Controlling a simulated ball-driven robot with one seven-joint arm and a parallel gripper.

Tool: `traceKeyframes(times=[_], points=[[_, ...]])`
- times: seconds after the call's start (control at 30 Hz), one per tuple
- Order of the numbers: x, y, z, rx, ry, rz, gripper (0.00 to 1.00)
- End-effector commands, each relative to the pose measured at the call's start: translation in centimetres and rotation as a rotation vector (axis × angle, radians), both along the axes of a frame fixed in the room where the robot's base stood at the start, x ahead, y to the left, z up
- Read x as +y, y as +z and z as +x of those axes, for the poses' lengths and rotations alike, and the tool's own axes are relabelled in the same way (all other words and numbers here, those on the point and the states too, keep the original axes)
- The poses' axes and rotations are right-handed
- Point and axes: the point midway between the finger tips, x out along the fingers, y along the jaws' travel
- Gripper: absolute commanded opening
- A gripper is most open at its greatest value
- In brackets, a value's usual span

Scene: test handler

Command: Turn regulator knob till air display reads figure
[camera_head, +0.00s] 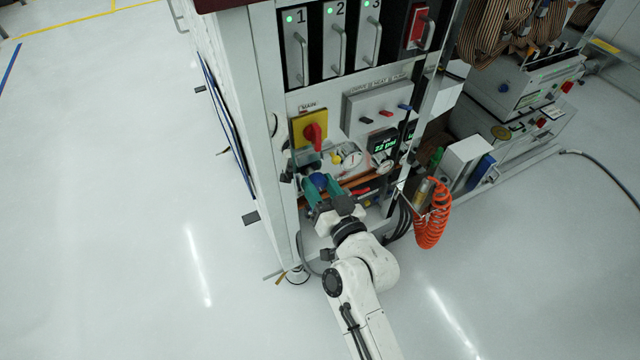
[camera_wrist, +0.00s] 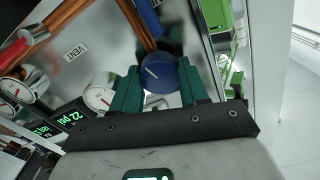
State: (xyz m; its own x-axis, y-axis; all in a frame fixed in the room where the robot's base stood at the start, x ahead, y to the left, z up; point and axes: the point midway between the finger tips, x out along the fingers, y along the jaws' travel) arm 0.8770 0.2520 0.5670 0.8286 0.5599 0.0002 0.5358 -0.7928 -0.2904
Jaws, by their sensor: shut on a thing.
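The blue round regulator knob (camera_wrist: 161,74) has a pale line across its face, which runs slantwise in the wrist view. My gripper (camera_head: 318,188) is shut on the knob, one teal finger on each side of it; the fingers also show in the wrist view (camera_wrist: 160,88). My gripper hides part of the knob's surroundings.
White dial gauges (camera_wrist: 99,97) sit close beside the fingers. A yellow plate with a red MAIN switch (camera_head: 315,132) is above my gripper. Copper pipes (camera_wrist: 138,24) run near the knob. An orange coiled hose (camera_head: 432,222) hangs at the right. Floor at the left is clear.

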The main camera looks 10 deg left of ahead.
Motion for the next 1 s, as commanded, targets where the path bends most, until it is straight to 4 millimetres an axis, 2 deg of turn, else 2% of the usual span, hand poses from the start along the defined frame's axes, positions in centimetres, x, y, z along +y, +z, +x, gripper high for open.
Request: traceKeyframes(times=[0.5, 1.0], points=[[-0.08, -0.02, 0.03, 0.228, -0.001, 0.335, 0.13], [-0.11, -0.13, 0.05, 0.296, -0.001, 0.436, 0.13]])
